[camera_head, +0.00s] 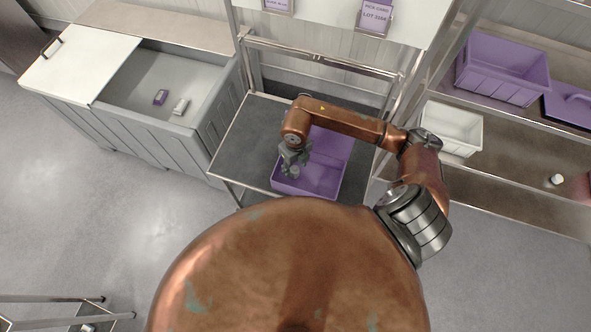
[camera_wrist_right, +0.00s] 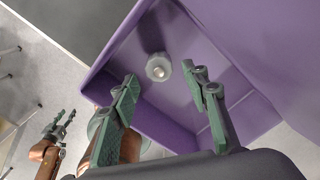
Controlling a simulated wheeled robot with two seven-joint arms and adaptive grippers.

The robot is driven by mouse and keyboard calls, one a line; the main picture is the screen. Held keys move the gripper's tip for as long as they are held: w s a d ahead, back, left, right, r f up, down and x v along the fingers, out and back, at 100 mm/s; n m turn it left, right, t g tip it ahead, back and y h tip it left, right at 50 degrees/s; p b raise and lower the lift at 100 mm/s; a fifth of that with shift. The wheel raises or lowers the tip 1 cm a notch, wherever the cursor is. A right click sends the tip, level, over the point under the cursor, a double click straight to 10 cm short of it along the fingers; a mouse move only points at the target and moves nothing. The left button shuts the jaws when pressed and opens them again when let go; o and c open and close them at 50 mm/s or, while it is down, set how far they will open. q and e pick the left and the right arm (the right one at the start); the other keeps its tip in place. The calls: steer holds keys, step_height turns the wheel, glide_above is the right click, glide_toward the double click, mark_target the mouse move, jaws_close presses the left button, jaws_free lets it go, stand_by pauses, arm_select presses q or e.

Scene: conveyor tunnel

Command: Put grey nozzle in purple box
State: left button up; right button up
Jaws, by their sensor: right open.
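The purple box (camera_head: 327,187) stands on a dark grey table, its open top facing up. It also fills much of the right wrist view (camera_wrist_right: 255,105). The grey nozzle (camera_wrist_right: 158,66), pale and ring-like, shows inside the box walls near the inner corner; I cannot tell for sure that it touches the floor. My right gripper (camera_head: 293,166) is over the left part of the box. In the wrist view its fingers (camera_wrist_right: 165,92) are apart, with nothing between them, and the nozzle is beyond the tips. My left gripper (camera_wrist_right: 64,122) shows small at the wrist view's left.
A rack post rises behind the table. At the right, shelves hold a white bin (camera_head: 452,128) and another purple box (camera_head: 503,70). Open floor lies at the left front.

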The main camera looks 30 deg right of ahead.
mark_target(295, 170)
step_height(295, 170, up, 9)
steer(key=b, duration=0.1)
steer(key=shift+f, duration=0.2)
steer(key=shift+s, duration=0.1)
